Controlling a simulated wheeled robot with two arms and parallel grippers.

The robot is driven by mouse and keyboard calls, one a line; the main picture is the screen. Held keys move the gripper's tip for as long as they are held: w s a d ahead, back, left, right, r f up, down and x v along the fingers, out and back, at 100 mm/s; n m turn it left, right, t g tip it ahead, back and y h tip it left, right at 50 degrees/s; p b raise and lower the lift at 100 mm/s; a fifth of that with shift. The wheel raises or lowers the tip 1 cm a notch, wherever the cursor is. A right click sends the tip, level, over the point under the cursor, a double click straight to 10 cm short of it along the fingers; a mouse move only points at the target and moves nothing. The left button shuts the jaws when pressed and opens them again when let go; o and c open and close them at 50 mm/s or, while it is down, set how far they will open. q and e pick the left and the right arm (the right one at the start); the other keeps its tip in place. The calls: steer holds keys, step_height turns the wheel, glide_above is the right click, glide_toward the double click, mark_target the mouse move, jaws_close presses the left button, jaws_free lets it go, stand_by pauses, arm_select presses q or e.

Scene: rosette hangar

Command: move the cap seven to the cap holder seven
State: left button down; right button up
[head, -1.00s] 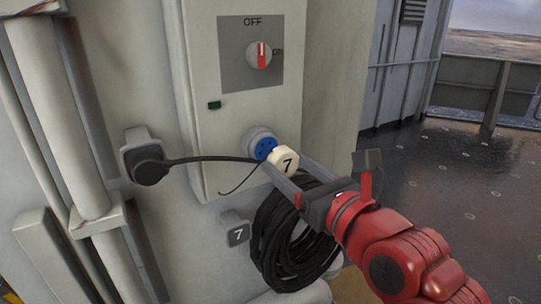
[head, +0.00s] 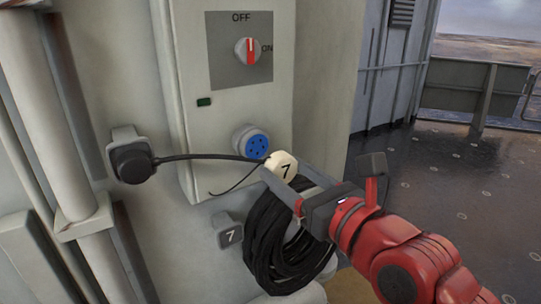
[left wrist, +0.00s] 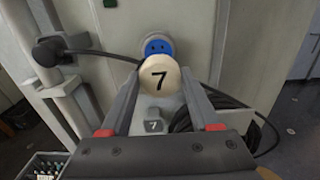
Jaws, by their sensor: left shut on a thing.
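Cap seven (head: 281,165) is a round cream cap marked with a black 7, and it also shows in the left wrist view (left wrist: 159,76). My left gripper (head: 283,181) is shut on it, with a finger on each side, as the left wrist view shows too (left wrist: 159,90). The cap is just in front of, right of and below the blue socket (head: 256,146) and looks apart from it. A thin black cord runs from the cap to the left. Cap holder seven (head: 228,231) is a small grey block labelled 7 on the wall, lower left of the cap. My right gripper is not in view.
A coiled black cable (head: 287,240) hangs beside the holder, behind and below my gripper. A black fitting (head: 131,161) on the wall holds the cord's other end. The grey box has a red switch (head: 248,51). Open floor lies at right.

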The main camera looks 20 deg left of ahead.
arm_select(q)
steer(key=a+f, duration=0.3)
steer(key=f, duration=0.9)
steer(key=a+f, duration=0.4)
steer(key=f, duration=0.8)
steer(key=shift+p+x, duration=0.6)
steer(key=shift+x, duration=2.25)
steer(key=shift+f, duration=0.15)
steer(key=shift+b, duration=0.4)
steer(key=shift+b, duration=0.4)
steer(key=shift+b, duration=0.4)
